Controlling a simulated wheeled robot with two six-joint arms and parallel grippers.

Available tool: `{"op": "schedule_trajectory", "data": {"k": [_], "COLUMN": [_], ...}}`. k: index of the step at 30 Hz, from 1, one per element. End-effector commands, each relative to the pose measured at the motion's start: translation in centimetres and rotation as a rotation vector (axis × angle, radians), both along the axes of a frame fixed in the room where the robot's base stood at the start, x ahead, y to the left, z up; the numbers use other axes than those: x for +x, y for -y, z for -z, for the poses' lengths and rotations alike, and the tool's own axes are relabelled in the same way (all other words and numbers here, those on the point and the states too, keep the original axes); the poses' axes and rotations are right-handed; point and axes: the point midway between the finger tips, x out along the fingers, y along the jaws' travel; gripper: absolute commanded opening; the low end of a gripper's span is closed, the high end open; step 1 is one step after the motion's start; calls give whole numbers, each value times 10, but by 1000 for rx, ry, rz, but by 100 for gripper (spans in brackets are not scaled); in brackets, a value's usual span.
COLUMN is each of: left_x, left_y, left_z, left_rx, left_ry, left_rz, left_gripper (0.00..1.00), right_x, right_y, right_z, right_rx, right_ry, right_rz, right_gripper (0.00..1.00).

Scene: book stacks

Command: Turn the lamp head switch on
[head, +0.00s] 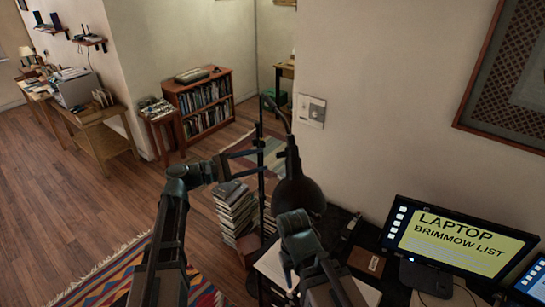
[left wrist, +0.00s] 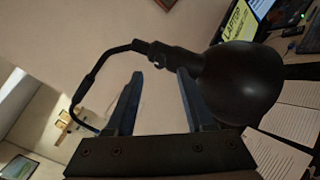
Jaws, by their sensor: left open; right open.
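The black desk lamp has a round, dark lamp head (head: 300,191) in the middle of the head view, with a thin curved arm rising behind it. In the left wrist view the lamp head (left wrist: 243,82) is large at the right, and its jointed neck crosses just beyond my fingertips. My left gripper (left wrist: 160,74) is open and empty, its two fingers pointing at the neck. In the head view my left gripper (head: 263,165) is left of the lamp head. I cannot make out the switch clearly. My right gripper (head: 289,272) is low over the desk, its fingers partly hidden by its arm.
A monitor (head: 455,243) stands on the black desk at the right. A stack of books (head: 236,210) is on the floor left of the desk. A wall panel (head: 311,111) is behind the lamp. Papers lie under the lamp head. A bookcase (head: 205,105) stands far back.

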Motion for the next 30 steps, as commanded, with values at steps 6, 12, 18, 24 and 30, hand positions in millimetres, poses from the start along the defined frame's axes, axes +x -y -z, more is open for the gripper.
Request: {"op": "schedule_trajectory", "data": {"k": [6,12,18,24,30], "left_x": [14,20,21,21,21], "left_y": [33,47,50,50,49], "left_z": [0,0,0,0,0], "left_rx": [1,1,0,0,0], "left_ry": [0,0,0,0,0], "left_rz": [2,1,0,0,0], "left_gripper": [54,54,54,46,10], "right_x": [0,0,0,0,0], "right_y": [0,0,0,0,0], "right_z": [0,0,0,0,0], "right_rx": [0,0,0,0,0], "right_ry": [0,0,0,0,0], "right_rz": [0,0,0,0,0], "right_gripper": [50,50,50,50,50]}}
